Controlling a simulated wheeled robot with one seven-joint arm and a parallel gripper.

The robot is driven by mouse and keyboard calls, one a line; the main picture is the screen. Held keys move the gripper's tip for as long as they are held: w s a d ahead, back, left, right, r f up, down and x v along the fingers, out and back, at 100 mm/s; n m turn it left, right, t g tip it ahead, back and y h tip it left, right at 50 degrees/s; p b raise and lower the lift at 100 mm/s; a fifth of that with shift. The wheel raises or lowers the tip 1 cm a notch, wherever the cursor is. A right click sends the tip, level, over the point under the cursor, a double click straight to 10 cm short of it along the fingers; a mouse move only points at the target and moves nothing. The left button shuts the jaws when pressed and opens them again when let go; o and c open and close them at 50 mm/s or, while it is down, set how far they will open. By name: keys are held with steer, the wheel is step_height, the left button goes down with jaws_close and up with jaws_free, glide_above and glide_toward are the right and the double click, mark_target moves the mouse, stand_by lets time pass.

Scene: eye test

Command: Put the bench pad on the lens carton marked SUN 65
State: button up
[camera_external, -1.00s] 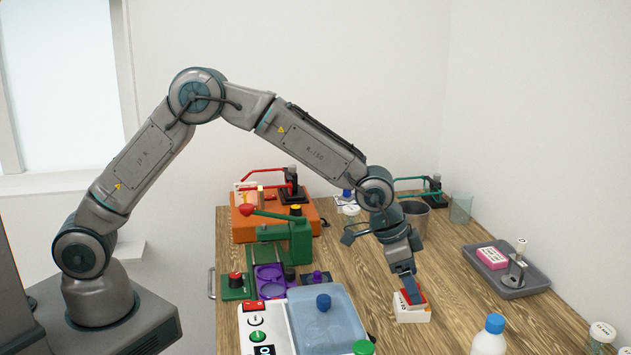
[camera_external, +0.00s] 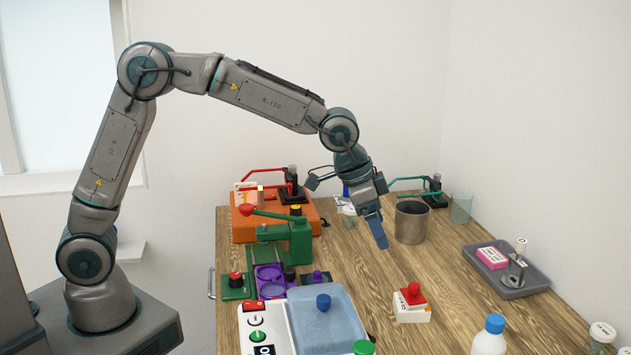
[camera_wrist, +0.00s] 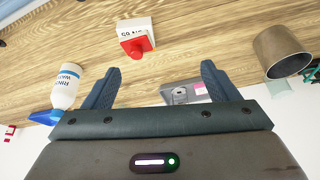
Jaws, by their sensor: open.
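The bench pad (camera_external: 414,298), a red block with a red knob, rests on top of a small white carton (camera_external: 411,314) on the bench. In the wrist view the red pad (camera_wrist: 137,45) and the white carton (camera_wrist: 134,25) show beyond my fingertips. The carton's dark lettering is too small and angled to read surely. My gripper (camera_external: 383,243) is open and empty, above and behind the carton, apart from the pad. In the wrist view its two fingers (camera_wrist: 160,70) stand wide apart with nothing between them.
A metal cup (camera_external: 411,223) stands behind, near my gripper. A grey tray (camera_external: 523,285) holds a pink box and a stand at right. A blue-capped bottle (camera_external: 488,340) is at front. A white device with a blue tray (camera_external: 330,300) lies left of the carton. Bench between carton and grey tray is clear.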

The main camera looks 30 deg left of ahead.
steer(key=a+r+n+y, duration=0.1)
steer(key=a+n, duration=0.1)
steer(key=a, duration=0.7)
steer(key=a+r+n+y, duration=0.1)
steer(key=a+n, duration=0.1)
steer(key=a, duration=0.8)
steer(key=a+r+n+t, duration=0.1)
steer(key=a+r, duration=0.1)
steer(key=a, duration=0.7)
steer(key=shift+s+a+n+y, duration=0.15)
steer(key=shift+a+n+y, duration=0.15)
steer(key=shift+n+y, duration=0.1)
steer(key=s+a+f+n, duration=0.1)
steer(key=s+a+n, duration=0.2)
steer(key=s+a, duration=0.3)
steer(key=s+a+f+n+y, duration=0.1)
steer(key=s+a+f+n, duration=0.1)
steer(key=s+a, duration=0.5)
steer(key=a, duration=0.3)
steer(key=shift+s+a+f+n+g, duration=0.15)
steer(key=shift+s+a+n+g, duration=0.15)
steer(key=shift+a+n, duration=0.1)
